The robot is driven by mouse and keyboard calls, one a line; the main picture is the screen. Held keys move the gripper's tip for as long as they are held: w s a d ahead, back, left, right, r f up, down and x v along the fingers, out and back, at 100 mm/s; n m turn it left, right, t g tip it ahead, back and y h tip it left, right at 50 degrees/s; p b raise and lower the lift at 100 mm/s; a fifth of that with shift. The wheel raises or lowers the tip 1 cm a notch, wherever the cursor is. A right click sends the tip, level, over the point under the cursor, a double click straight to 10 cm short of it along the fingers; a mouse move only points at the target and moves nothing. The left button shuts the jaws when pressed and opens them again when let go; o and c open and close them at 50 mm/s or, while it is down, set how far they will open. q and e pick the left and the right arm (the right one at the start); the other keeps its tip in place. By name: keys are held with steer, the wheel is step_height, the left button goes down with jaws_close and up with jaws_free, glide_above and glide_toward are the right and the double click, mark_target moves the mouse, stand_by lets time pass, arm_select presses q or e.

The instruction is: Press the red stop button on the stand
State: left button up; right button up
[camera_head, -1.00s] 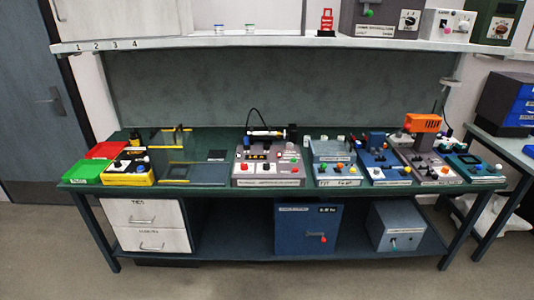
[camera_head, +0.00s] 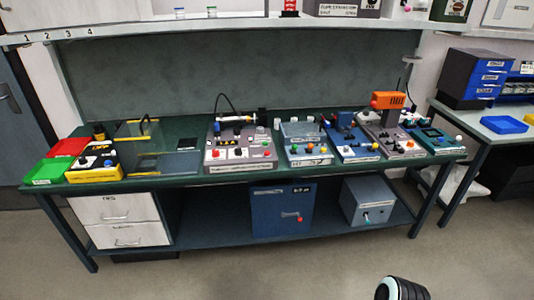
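A grey stand (camera_head: 240,165) with a light tube across its top is at the middle of the long bench. The labels are too small to read, so I cannot tell which red button is the stop. Neither gripper is in view. Nothing is touching the stand.
Blue devices (camera_head: 305,155), a device with an orange top (camera_head: 388,100), a yellow-black box (camera_head: 95,168) and green and red trays line the bench. A shelf (camera_head: 200,27) hangs above. A black-and-white rounded part, likely my arm, shows at the bottom right. The floor in front is clear.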

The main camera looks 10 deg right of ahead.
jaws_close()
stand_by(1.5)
